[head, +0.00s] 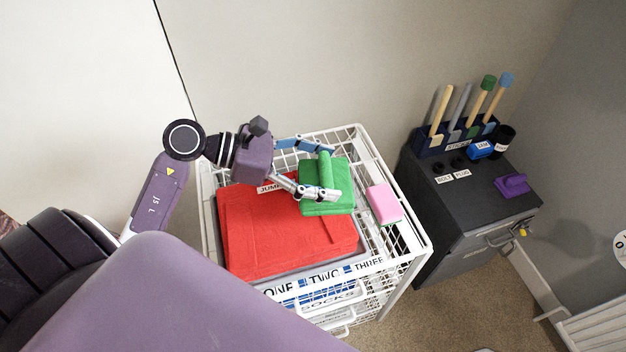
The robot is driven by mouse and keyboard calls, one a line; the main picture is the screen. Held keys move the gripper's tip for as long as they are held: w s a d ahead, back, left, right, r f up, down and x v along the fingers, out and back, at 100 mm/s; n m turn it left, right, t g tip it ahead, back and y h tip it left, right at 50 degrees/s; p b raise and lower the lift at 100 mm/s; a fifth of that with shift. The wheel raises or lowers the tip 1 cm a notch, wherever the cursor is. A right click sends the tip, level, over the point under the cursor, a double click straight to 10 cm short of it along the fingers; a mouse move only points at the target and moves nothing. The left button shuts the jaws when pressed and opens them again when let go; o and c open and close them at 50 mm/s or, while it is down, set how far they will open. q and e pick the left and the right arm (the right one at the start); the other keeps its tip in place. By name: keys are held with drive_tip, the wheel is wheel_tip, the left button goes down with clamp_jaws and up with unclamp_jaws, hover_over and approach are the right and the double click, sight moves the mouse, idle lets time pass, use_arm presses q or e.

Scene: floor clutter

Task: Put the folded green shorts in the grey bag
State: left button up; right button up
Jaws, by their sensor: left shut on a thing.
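The folded green shorts (312,205) are at the upper right of a white wire basket unit, over the edge of a folded red garment. My left gripper (329,178) comes in from the left and is shut on a raised fold of the green shorts. I cannot tell whether the shorts rest on the things below or hang just above them. I do not see a grey bag that I can make out. My right gripper is not in view.
The red garment (270,235) fills much of the white wire basket (415,240). A pink block (384,203) lies at its right. A dark cabinet (465,215) stands to the right, with a holder of sticks (455,138) and a purple item (511,185) on top.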

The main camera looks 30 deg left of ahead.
use_arm(q)
drive_tip(key=w+a+b, duration=0.5)
drive_tip(key=w, duration=0.4)
drive_tip(key=w+a+r+n+t+y+b, duration=0.1)
drive_tip(key=w+a+r+b, duration=0.25)
drive_tip(key=a, duration=0.25)
drive_tip(key=w+a+r+n+t+y+b, duration=0.1)
drive_tip(key=w+a+r+n+b, duration=0.1)
drive_tip(key=w+a+r, duration=0.3)
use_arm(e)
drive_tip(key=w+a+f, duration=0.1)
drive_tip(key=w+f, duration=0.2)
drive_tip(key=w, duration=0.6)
use_arm(q)
drive_tip(key=f, duration=0.6)
drive_tip(key=s+f+b, duration=0.1)
drive_tip(key=f, duration=0.6)
drive_tip(key=s+a+f, duration=0.1)
drive_tip(key=f, duration=0.6)
drive_tip(key=shift+b, duration=0.35)
drive_tip(key=shift+f, duration=0.4)
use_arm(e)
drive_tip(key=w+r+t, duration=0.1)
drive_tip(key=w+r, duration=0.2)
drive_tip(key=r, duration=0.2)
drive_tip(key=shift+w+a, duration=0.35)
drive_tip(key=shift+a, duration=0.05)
